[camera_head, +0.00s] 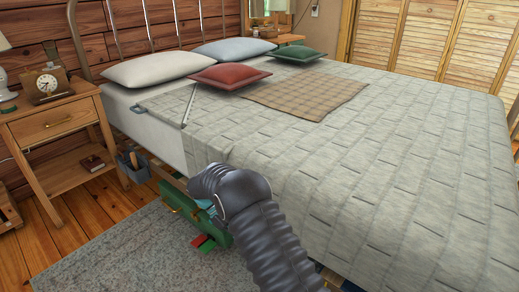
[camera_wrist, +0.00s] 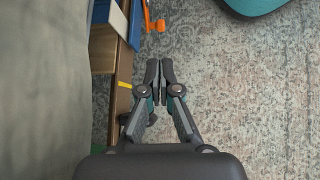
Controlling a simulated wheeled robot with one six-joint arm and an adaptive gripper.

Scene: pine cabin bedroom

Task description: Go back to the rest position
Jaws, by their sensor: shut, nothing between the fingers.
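My gripper (camera_wrist: 159,70) shows in the wrist view with its two dark fingers together and nothing between them. It hangs over the patterned grey rug (camera_wrist: 240,100). In the head view my dark arm reaches in from the lower right, beside the near edge of the bed (camera_head: 400,190). The gripper itself is hidden behind the arm there.
In the wrist view, a wooden edge (camera_wrist: 122,95), a blue item (camera_wrist: 110,18) and an orange item (camera_wrist: 152,18) lie left of or above the fingers. A teal object (camera_wrist: 256,5) is at the top right. A nightstand (camera_head: 50,128) stands left.

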